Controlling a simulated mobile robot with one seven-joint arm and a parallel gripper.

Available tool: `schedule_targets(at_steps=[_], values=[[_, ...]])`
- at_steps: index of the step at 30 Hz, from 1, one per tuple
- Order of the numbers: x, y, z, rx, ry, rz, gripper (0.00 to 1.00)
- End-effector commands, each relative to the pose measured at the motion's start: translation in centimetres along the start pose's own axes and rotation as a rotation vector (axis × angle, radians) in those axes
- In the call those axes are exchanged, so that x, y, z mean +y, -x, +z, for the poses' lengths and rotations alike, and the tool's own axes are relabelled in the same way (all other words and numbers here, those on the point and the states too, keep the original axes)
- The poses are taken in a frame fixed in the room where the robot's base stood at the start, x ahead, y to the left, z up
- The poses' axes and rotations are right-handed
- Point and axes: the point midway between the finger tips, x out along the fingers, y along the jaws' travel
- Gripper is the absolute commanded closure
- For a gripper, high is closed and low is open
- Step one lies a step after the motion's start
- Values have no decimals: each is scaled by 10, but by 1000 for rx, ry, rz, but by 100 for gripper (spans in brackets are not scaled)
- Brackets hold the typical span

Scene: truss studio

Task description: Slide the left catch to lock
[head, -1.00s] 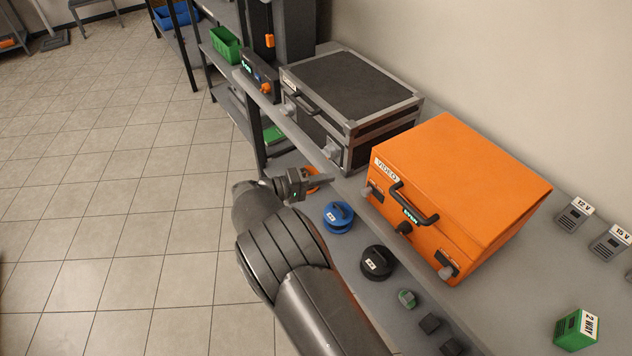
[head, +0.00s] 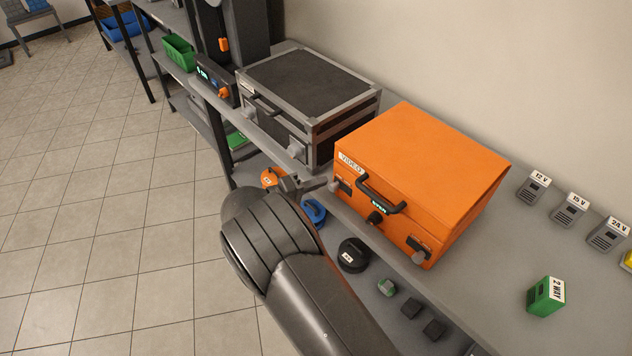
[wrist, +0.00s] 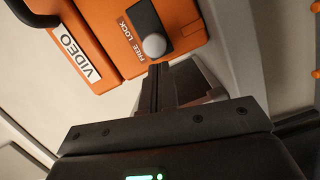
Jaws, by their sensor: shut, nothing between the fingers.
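The orange case (head: 430,160) labelled VIDEO stands closed on the shelf. Its left catch (head: 345,185) is a dark plate with a pale round knob; the plate also shows in the wrist view (wrist: 178,22). There the knob (wrist: 154,45) sits at the plate's lower end, beside the word FREE; LOCK is printed further up. My gripper (head: 322,184) is just left of this catch. In the wrist view its shut, empty fingers (wrist: 158,80) point up at the knob, very close below it; I cannot tell whether they touch.
A black handle (head: 381,194) and a small green display (head: 379,209) lie right of the catch. The right catch (head: 419,248) is further along. A black grey-edged case (head: 310,90) stands close on the left. Blue (head: 313,212) and black (head: 352,255) reels are below.

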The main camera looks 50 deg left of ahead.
Motion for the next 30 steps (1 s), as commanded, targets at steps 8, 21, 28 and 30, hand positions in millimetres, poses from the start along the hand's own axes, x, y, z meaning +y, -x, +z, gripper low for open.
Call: schedule_targets(at_steps=[8,21,28,30], values=[[5,-5,21,0,2,0,100],[8,-9,35,-3,1,1,100],[8,-8,29,-3,0,1,100],[7,-6,22,-1,0,1,100]])
